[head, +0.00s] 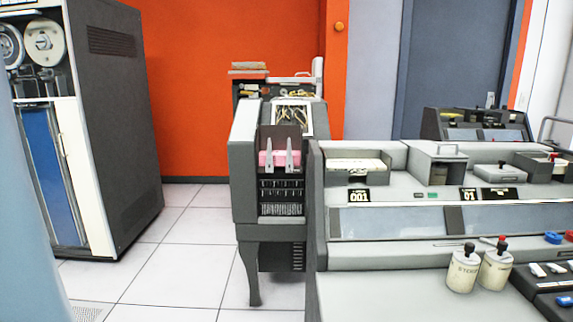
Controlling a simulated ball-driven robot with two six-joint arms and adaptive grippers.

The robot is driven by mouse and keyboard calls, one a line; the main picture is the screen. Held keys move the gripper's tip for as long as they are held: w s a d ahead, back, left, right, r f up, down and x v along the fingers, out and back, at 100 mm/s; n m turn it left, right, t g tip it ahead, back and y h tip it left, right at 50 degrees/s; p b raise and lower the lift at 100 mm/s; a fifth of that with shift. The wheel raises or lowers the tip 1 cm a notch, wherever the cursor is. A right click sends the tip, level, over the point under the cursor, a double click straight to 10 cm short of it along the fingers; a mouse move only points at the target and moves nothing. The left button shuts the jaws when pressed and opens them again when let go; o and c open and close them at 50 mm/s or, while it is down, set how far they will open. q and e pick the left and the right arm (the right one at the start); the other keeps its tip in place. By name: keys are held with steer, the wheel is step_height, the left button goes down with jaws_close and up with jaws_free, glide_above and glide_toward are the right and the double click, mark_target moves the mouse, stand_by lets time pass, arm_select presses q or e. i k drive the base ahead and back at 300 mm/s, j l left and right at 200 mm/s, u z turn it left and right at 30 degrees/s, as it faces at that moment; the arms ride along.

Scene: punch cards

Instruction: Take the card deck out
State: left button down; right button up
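A pink block that looks like a card deck (281,158) sits in the front opening of a grey card machine (240,160), in the middle of the head view. Two pale upright prongs (290,155) stand in front of it and hide part of it. A cream stack that looks like cards (357,164) lies in a tray of the grey console to the right, above a label reading 001. Neither of my grippers is in view.
The long console (420,257) fills the right foreground. Two white canisters (463,272) stand on it. A tall dark tape cabinet (115,120) stands at the left. Tiled floor (185,255) lies open between cabinet and machine. A blue-grey surface (20,240) blocks the left edge.

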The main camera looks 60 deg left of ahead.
mark_target(355, 167)
steer(key=u, duration=1.35)
steer(key=i+l+z, duration=0.15)
steer(key=i+l, duration=0.2)
steer(key=l, duration=0.1)
